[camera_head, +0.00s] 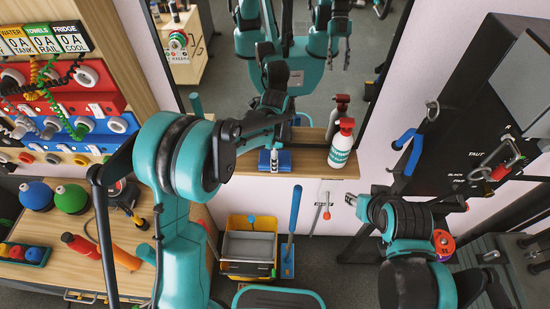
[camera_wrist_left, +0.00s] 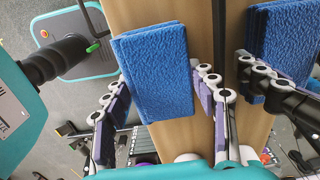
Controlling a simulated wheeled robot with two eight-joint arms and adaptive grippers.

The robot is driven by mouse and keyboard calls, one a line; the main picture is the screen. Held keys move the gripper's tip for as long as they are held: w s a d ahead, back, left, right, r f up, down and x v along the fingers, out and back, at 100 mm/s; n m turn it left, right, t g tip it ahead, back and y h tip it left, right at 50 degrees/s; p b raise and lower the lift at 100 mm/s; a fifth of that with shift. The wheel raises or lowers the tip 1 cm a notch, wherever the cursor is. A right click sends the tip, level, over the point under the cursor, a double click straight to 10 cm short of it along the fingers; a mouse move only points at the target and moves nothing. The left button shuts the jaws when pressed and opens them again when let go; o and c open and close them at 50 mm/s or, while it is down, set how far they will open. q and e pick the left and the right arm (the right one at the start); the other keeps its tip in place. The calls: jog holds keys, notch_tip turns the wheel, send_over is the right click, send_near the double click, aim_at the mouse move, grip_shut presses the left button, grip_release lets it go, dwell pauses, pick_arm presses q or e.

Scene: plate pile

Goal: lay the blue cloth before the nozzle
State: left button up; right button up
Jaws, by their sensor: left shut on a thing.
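The blue cloth (camera_head: 283,163) is a folded, textured pad on the wooden shelf below the mirror. It also shows in the left wrist view (camera_wrist_left: 158,75), over the wood. My left gripper (camera_head: 272,150) is at the cloth. In the left wrist view its fingers (camera_wrist_left: 163,115) lie on both sides of the cloth's near part, shut on it. A white spray bottle with a green label and red nozzle (camera_head: 346,126) stands upright on the shelf, right of the cloth. My right gripper (camera_head: 351,200) is away from the shelf at lower right; its fingers are too unclear to judge.
The mirror (camera_head: 365,40) behind the shelf (camera_head: 308,160) reflects my arms, bottle and cloth. A yellow bucket (camera_head: 236,222) and a blue-handled tool (camera_head: 293,225) stand below. Shelf between cloth and bottle is clear. A black rack (camera_head: 450,140) stands at right.

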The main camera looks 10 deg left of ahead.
pick_arm(q)
jog(key=shift+r, duration=0.1)
jog(key=shift+s, duration=0.1)
jog(key=o, duration=1.1)
